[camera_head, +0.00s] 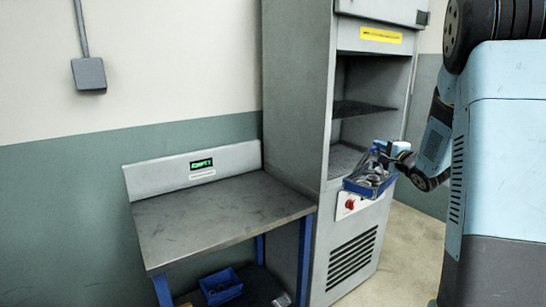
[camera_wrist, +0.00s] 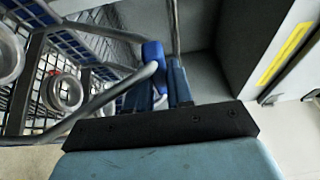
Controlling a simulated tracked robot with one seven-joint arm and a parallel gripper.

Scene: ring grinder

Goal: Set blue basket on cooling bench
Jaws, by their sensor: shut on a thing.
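The blue basket (camera_head: 368,190) hangs from my gripper (camera_head: 391,150) in front of the grey cabinet, a little below its open chamber. In the wrist view the basket's wire mesh (camera_wrist: 97,47) fills the left side, with metal rings inside. The bench (camera_head: 222,217), a grey metal top with a back panel and a small green display, stands to the left of the cabinet. Its top is bare.
The grey cabinet (camera_head: 297,110) stands between the bench and my arm, its chamber open with a dark shelf (camera_head: 362,108). A red knob (camera_head: 350,204) sits on its front. A blue bin (camera_head: 221,287) is under the bench. The floor at right is clear.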

